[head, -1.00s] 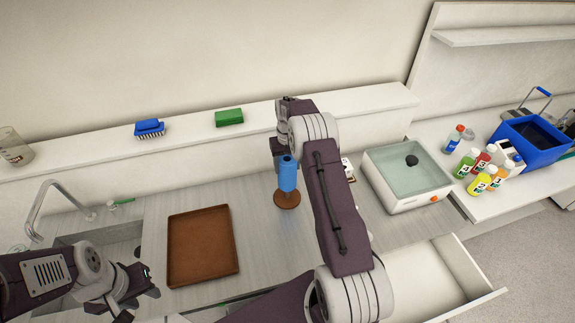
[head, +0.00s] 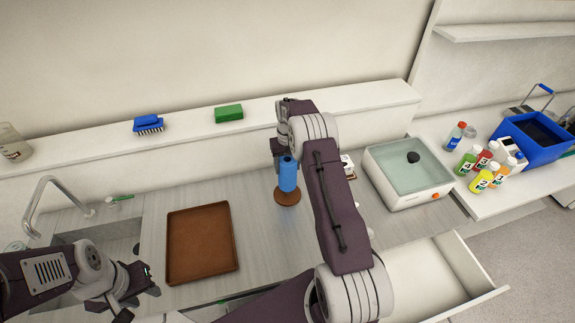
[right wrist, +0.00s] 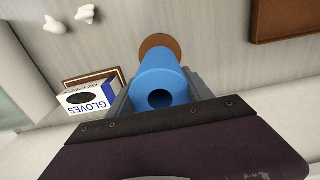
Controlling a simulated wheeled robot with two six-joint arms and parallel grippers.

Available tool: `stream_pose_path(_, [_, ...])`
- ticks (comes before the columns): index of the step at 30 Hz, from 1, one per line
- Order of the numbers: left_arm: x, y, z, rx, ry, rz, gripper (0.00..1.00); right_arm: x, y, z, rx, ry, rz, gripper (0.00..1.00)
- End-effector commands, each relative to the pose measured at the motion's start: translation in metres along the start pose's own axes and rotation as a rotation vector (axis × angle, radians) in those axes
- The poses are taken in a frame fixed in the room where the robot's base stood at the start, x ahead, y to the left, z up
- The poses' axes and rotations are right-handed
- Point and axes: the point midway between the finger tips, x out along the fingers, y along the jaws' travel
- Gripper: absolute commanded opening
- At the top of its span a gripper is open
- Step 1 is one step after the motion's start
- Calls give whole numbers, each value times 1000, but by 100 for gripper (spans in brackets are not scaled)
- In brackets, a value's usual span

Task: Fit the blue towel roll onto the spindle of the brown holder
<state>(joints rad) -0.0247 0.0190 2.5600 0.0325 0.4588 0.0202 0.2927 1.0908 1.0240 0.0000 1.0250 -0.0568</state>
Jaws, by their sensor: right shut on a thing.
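The blue towel roll (head: 288,176) stands upright over the round base of the brown holder (head: 287,198). My right gripper (head: 283,158) is shut on the roll near its upper part. In the right wrist view, the roll (right wrist: 160,84) sits between the fingers, with a dark hole in its near end. The holder's base (right wrist: 160,46) shows beyond the roll's far end. The spindle is hidden, and I cannot tell how far it is inside the roll. My left gripper (head: 145,284) hangs over the counter near the sink, away from the roll; its jaw opening is unclear.
A brown tray (head: 203,279) lies left of the holder. A gloves box (right wrist: 86,101) stands close beside the roll. A water bath (head: 405,196) is to the right, above an open drawer (head: 440,285). A brush and a green sponge (head: 229,113) lie on the ledge.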

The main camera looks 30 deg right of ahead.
Motion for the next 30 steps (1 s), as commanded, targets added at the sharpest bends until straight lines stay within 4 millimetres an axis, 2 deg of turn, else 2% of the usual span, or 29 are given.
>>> stream_pose_path(30, [15, 0, 2, 0, 0, 0, 36, 23, 0, 0, 0, 1, 0, 8])
